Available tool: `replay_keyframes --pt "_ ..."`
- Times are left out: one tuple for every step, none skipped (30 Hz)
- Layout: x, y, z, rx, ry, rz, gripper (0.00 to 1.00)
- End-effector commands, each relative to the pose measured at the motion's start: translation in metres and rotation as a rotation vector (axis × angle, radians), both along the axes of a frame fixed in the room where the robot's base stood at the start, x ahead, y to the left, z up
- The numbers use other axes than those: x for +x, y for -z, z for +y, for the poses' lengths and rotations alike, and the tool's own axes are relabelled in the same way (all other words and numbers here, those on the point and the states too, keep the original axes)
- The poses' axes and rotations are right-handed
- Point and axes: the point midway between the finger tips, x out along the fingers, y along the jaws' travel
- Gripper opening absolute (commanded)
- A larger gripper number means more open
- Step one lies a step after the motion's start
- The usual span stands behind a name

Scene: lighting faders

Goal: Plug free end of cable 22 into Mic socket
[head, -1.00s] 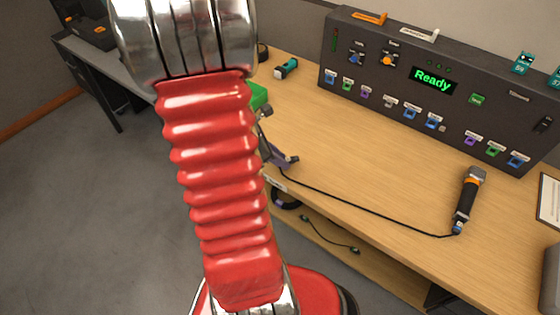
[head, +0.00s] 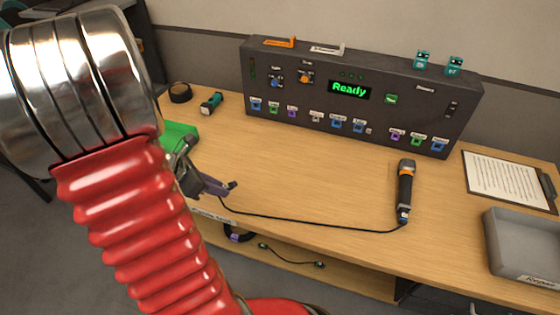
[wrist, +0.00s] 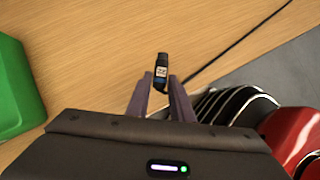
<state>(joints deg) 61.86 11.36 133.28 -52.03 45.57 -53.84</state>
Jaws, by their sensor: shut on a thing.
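My gripper (head: 226,187) is shut on the plug at one end of a thin black cable (head: 300,222), above the table's front left. In the wrist view the dark plug (wrist: 161,66) sticks out between the two purple fingers, with a small label too small to read surely. The cable runs across the table to the lower end of a microphone (head: 405,186). The dark panel (head: 375,118) stands at the back, away from my gripper. Several coloured sockets line its lower front; their labels are too small to read, so I cannot tell which is Mic.
A green box (head: 180,134) is just left of my gripper. A teal-black tool (head: 211,103) and a tape roll (head: 180,93) lie behind. A clipboard (head: 505,180) and a grey tray (head: 520,262) are at right. The table between gripper and panel is clear.

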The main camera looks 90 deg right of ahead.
Motion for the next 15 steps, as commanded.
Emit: replay_keyframes --pt "0.009 -0.001 -0.002 0.0 0.008 -0.001 0.0" --pt "0.015 -0.001 -0.004 -0.001 0.015 0.0 0.0" --pt "0.025 -0.002 -0.005 0.001 0.029 -0.001 0.0" --pt "0.033 -0.003 -0.007 0.0 0.04 0.0 0.0" --pt "0.042 -0.004 -0.007 0.0 0.053 -0.001 0.0" --pt "0.056 -0.005 -0.008 0.0 0.072 -0.001 0.0" --pt "0.066 -0.005 -0.008 0.0 0.086 0.0 0.0" --pt "0.078 -0.006 -0.008 0.001 0.101 -0.001 0.0" --pt "0.093 -0.007 -0.007 0.001 0.123 0.0 0.0" --pt "0.105 -0.008 -0.005 0.001 0.137 -0.001 0.0" --pt "0.117 -0.009 -0.004 0.0 0.154 0.0 0.0" --pt "0.132 -0.009 -0.001 0.001 0.174 0.0 0.0" --pt "0.144 -0.01 0.003 0.001 0.19 0.0 0.0" --pt "0.156 -0.01 0.006 0.001 0.204 0.0 0.0" --pt "0.172 -0.01 0.011 0.001 0.224 -0.001 0.0"
